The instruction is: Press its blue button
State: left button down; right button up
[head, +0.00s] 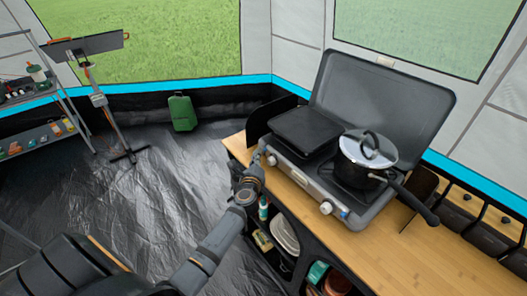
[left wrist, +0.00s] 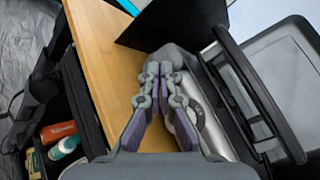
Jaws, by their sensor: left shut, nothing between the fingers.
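The grey camping stove (head: 311,181) stands on the wooden counter with its lid up. A small blue button (head: 344,213) shows at the right end of its front panel, beside a white knob (head: 326,208). My left gripper (head: 263,148) is at the stove's left front corner, well left of the blue button. In the left wrist view, its fingers (left wrist: 158,72) are shut and empty, over or beside the stove's front edge; contact cannot be told. The blue button is not visible in that view. My right gripper is not in view.
A lidded pot (head: 366,160) sits on the right burner, its handle reaching past the front right. A black griddle (head: 306,131) covers the left side. The wooden counter (head: 385,245) is clear in front of the stove. Shelves below hold plates (head: 284,235) and bottles.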

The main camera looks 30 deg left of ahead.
pick_arm(q)
jog(key=shift+w, duration=0.1)
dwell(0.3)
jog(key=shift+w+d, duration=0.2)
jog(key=shift+w, duration=0.1)
jog(key=shift+w+d+b, duration=0.15)
jog(key=shift+w+b, duration=0.15)
jog(key=shift+w, duration=0.05)
dwell(0.6)
dwell(0.4)
jog(key=shift+s+a, duration=0.35)
jog(key=shift+s, duration=0.45)
jog(key=shift+s+a, duration=0.2)
jog(key=shift+s, duration=0.2)
jog(key=shift+s+a+p, duration=0.1)
jog(key=shift+s+a, duration=0.15)
jog(key=shift+s, duration=0.4)
jog(key=shift+s+a+p, duration=0.15)
jog(key=shift+s+a, duration=0.1)
jog(key=shift+s, duration=0.35)
jog(key=shift+s+a+p, duration=0.1)
jog(key=shift+s+a, duration=0.15)
jog(key=shift+s, duration=0.4)
